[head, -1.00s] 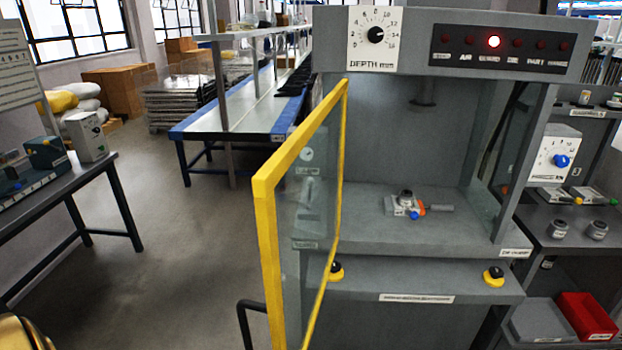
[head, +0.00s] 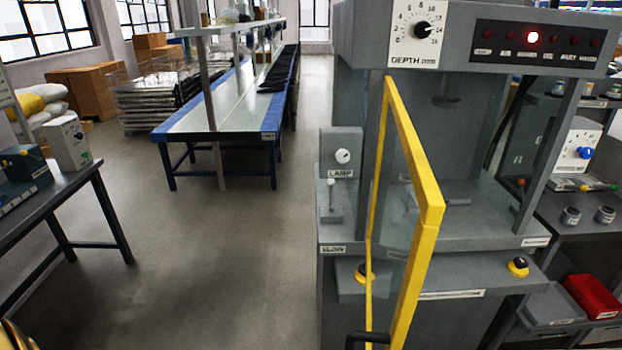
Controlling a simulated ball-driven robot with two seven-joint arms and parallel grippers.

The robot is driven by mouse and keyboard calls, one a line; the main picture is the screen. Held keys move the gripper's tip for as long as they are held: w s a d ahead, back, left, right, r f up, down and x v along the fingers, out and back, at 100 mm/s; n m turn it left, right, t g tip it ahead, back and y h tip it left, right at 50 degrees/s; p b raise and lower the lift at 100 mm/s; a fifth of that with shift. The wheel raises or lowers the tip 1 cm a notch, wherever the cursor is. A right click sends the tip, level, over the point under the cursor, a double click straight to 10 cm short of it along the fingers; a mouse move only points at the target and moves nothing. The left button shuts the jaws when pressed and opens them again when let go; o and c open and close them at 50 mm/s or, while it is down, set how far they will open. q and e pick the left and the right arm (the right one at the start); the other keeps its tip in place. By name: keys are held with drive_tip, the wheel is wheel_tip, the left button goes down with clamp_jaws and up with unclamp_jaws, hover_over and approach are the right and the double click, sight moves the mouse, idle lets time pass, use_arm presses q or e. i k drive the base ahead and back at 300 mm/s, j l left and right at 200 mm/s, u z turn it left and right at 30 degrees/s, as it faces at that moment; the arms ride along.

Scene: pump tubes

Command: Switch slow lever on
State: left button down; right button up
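The slow lever (head: 331,195) is a small lever with a pale round knob on a grey block, at the left side of the press (head: 480,285) in the head view. Its stem stands about upright with the knob on top. The SLOW label (head: 333,249) is on the front edge below it. The LAMP box (head: 342,140) with a white knob is just behind it.
The yellow-framed clear guard door (head: 428,195) stands open, projecting forward just right of the lever. A workbench (head: 60,190) is at left and a blue-edged table (head: 215,115) behind. The floor (head: 230,250) between is clear.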

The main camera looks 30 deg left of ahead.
sight(330, 181)
drive_tip(key=i+j+z, duration=0.2)
drive_tip(key=j, duration=0.6)
drive_tip(key=j+z, duration=0.2)
drive_tip(key=j, duration=0.6)
drive_tip(key=i+j, duration=0.2)
drive_tip(key=j, duration=0.15)
drive_tip(key=i+j+z, duration=0.15)
drive_tip(key=i+j, duration=0.2)
drive_tip(key=j, duration=0.35)
drive_tip(key=i+j+z, duration=0.1)
drive_tip(key=j, duration=0.25)
drive_tip(key=i, duration=0.1)
